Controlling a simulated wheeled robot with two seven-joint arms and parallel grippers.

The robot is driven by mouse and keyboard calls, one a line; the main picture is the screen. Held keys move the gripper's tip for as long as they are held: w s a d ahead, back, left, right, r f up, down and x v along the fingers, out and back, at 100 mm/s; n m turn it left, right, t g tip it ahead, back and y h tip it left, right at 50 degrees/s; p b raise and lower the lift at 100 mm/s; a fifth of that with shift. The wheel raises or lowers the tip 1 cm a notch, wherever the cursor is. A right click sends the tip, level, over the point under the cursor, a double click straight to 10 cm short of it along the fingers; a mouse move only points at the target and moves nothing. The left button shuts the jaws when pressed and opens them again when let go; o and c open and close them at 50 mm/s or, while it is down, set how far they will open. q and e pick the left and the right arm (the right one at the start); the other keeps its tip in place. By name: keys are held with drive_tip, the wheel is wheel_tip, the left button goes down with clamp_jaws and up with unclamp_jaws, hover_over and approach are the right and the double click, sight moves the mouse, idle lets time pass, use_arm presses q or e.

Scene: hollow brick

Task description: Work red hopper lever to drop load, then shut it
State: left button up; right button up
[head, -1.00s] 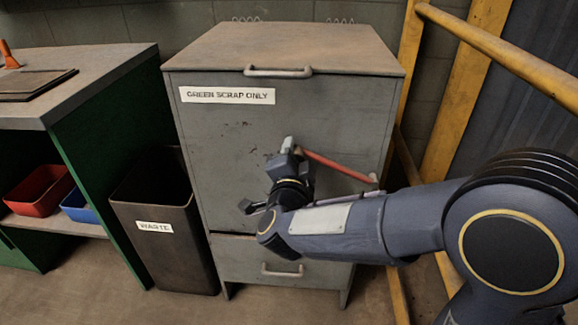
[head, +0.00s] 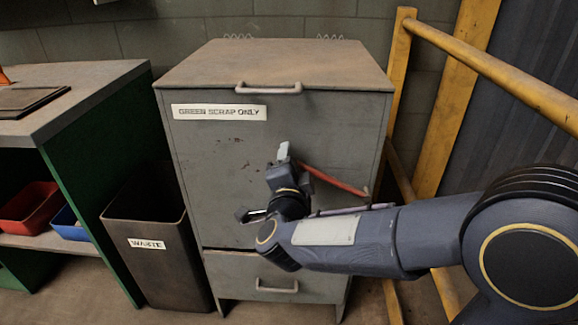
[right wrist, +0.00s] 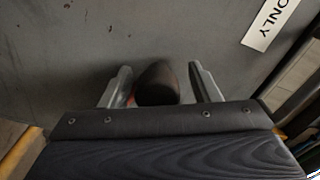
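The grey hopper cabinet (head: 225,150) carries a "GREEN SCRAP ONLY" label. Its red lever (head: 335,180) slants across the front, its right end lower, near the cabinet's right edge. The lever's left end is hidden by my right gripper (head: 283,158). In the right wrist view, the lever's dark knob (right wrist: 157,84) lies between the two fingers of my right gripper (right wrist: 161,86), with gaps showing on both sides. A little red shows beside the left finger. My left gripper is out of view. The load is not visible.
A pull handle (head: 268,88) is at the cabinet's top edge. Below is a lower front panel with a handle (head: 277,287). A waste bin (head: 150,255) and a green workbench (head: 95,150) stand left. A yellow rail (head: 490,70) stands right.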

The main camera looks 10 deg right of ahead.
drive_tip(key=shift+d, duration=0.1)
drive_tip(key=p+v, duration=0.1)
drive_tip(key=v, duration=0.6)
drive_tip(key=shift+s+p, duration=0.3)
drive_tip(key=shift+s, duration=0.1)
drive_tip(key=shift+a, duration=0.3)
